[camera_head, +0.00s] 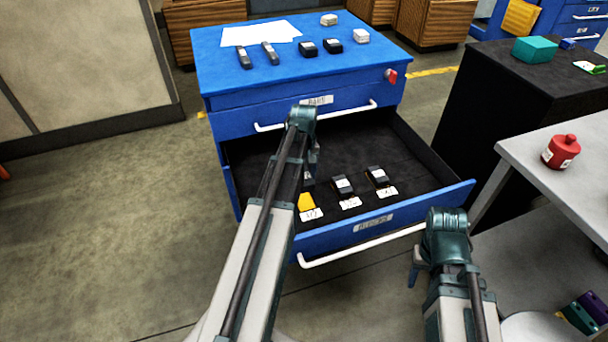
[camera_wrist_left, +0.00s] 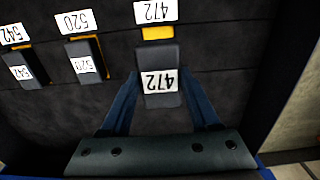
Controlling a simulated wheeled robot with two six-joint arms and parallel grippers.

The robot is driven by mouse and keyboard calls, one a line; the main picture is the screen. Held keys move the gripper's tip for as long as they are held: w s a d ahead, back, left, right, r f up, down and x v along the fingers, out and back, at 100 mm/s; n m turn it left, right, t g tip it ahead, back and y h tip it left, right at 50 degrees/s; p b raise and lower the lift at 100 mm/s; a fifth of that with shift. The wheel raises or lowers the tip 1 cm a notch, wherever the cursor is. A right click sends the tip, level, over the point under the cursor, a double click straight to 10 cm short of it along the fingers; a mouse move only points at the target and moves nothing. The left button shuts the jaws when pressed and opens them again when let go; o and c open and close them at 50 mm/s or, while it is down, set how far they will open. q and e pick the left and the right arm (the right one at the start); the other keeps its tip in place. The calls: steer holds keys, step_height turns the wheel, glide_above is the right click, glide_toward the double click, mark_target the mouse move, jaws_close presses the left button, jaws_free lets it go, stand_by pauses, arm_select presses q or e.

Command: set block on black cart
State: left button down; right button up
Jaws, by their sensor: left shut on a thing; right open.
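My left gripper (camera_head: 309,174) reaches down into the open blue drawer (camera_head: 340,232). In the left wrist view it is shut on a dark block labelled 472 (camera_wrist_left: 159,83). A yellow patch (camera_head: 306,201) shows beside that block, behind a white 472 tag (camera_wrist_left: 155,11). In the head view the arm and gripper hide most of the held block. My right gripper (camera_head: 414,268) is open and empty in front of the drawer's right end. The black cart (camera_head: 492,107) stands to the right of the drawer, with a teal box (camera_head: 535,49) on its top.
Two more dark blocks (camera_head: 342,186) (camera_head: 376,175) lie in the drawer beside tags. The blue cabinet top (camera_head: 225,65) holds several small items and papers. A grey table (camera_head: 525,160) with a red canister (camera_head: 561,152) is at right. The black cart's near top is clear.

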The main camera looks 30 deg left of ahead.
arm_select(q)
steer(key=shift+r, duration=0.65)
arm_select(e)
steer(key=shift+r, duration=0.65)
arm_select(q)
steer(key=shift+r+p, duration=0.1)
steer(key=shift+p, duration=0.3)
arm_select(e)
steer(key=shift+r, duration=0.15)
